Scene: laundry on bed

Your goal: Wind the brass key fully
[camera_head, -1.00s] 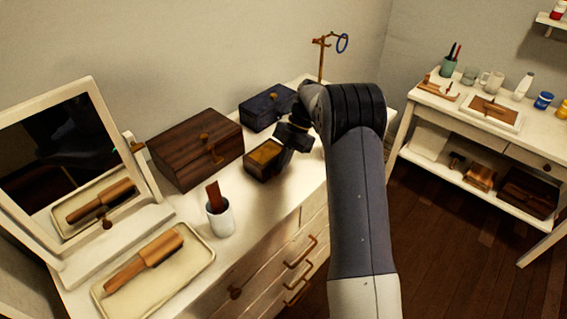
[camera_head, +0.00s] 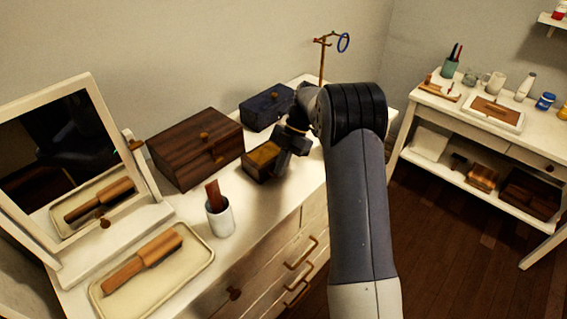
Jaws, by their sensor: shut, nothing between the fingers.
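No brass key can be made out with certainty. A small open box (camera_head: 260,158) with a golden-brown inside stands on the white dresser. My gripper (camera_head: 281,165) is shut and empty, pointing down at the right side of this box. It hides that side, and I cannot tell whether it touches the box or whether a key is behind it.
A white cup (camera_head: 221,220), a tray with a brush (camera_head: 143,262) and a mirror (camera_head: 50,160) are at left. A side table (camera_head: 455,105) stands at right.

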